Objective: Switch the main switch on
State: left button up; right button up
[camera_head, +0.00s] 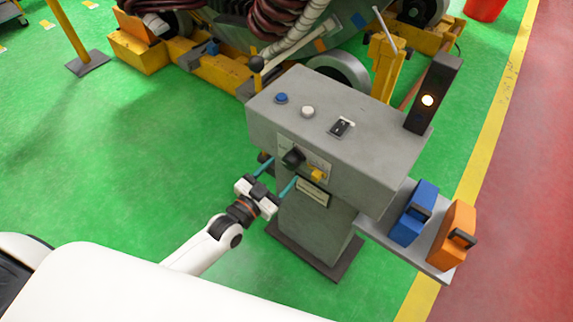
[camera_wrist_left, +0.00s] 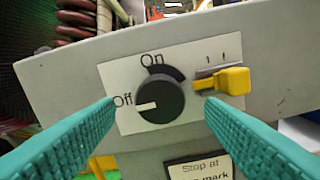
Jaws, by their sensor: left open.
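The main switch is a round black knob (camera_wrist_left: 160,100) on a white plate with "On" above it and "Off" at its left. Its white mark points left, at "Off". In the head view the knob (camera_head: 293,157) is on the front of a grey control box (camera_head: 352,157). My left gripper (camera_head: 285,168) is open, its teal fingers pointing at the panel. In the left wrist view its fingers (camera_wrist_left: 160,108) are spread on either side of the knob, apart from it, with nothing between them. My right gripper is not in view.
A yellow handle (camera_wrist_left: 226,82) is right of the knob, close to the right fingertip. The box top has a blue button (camera_head: 281,98), a white button (camera_head: 308,112) and a black rocker (camera_head: 341,127). A side shelf (camera_head: 375,230) holds blue and orange blocks. A lit lamp (camera_head: 428,100) stands behind.

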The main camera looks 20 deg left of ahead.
aim_at(288, 165)
pick_arm(q)
jog(key=shift+x, duration=1.7)
jog(key=c, duration=1)
jog(key=shift+o, duration=0.2)
